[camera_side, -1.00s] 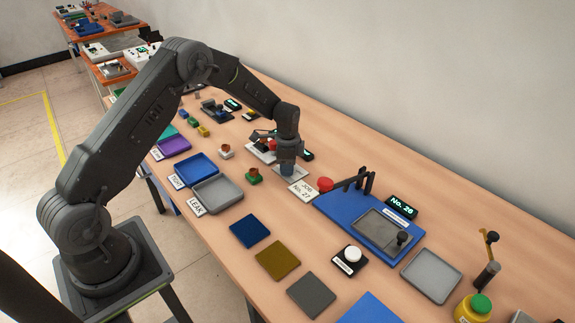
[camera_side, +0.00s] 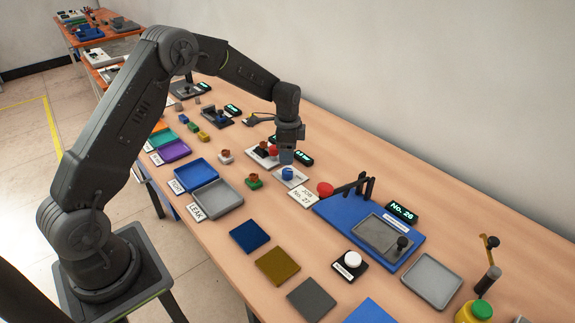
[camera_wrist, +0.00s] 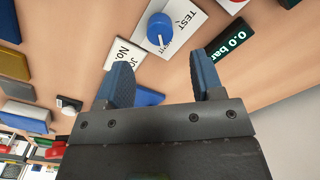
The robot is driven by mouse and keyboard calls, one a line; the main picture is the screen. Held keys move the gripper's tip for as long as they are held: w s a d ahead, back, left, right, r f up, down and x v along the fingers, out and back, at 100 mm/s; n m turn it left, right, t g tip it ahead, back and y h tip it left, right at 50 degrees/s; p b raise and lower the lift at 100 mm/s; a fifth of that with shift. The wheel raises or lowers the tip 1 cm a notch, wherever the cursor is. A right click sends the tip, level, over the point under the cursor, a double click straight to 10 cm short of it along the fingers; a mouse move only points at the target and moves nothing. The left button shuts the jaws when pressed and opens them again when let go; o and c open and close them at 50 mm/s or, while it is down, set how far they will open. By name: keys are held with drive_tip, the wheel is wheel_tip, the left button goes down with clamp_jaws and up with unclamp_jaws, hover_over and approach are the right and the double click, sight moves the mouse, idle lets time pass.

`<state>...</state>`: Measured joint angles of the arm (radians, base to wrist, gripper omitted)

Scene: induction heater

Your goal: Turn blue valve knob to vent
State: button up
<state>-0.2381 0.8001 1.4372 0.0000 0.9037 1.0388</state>
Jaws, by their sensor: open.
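The blue valve knob (camera_side: 288,173) sits on a white plate (camera_side: 292,179) on the table. In the wrist view the knob (camera_wrist: 160,29) has a white pointer line, and its plate (camera_wrist: 185,22) shows the word TEST; the other lettering is only partly readable. My gripper (camera_side: 287,157) is just above the knob in the side view. In the wrist view its two blue fingers (camera_wrist: 160,75) are spread apart with nothing between them, and the knob lies beyond the fingertips, not touched.
A dark display reading 0.0 bar (camera_wrist: 232,40) is beside the plate. A red knob (camera_side: 273,150) stands behind left, and a JOB card (camera_side: 303,195) in front. A blue press fixture (camera_side: 350,215) with a red-ended lever is to the right. Trays (camera_side: 218,199) lie nearer me.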

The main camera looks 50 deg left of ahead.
sight(287, 171)
wheel_tip(287, 171, up, 7)
drive_tip(key=shift+f, duration=0.15)
drive_tip(key=s+d+r+n+t, duration=0.1)
drive_tip(key=s+d+r+n, duration=0.1)
drive_tip(key=s+d+r, duration=0.4)
drive_tip(key=s+d+r+n+t, duration=0.2)
drive_tip(key=s+r, duration=0.6)
drive_tip(key=r, duration=0.1)
drive_tip(key=s+d+n+t, duration=0.1)
drive_tip(key=s+d+n, duration=0.1)
drive_tip(key=s, duration=0.6)
drive_tip(key=s+d+n+t, duration=0.1)
drive_tip(key=s+d+n, duration=0.1)
drive_tip(key=s, duration=0.7)
drive_tip(key=shift+d+n+t, duration=0.2)
drive_tip(key=shift+n+t, duration=0.1)
drive_tip(key=shift+n, duration=0.3)
drive_tip(key=shift+c, duration=0.2)
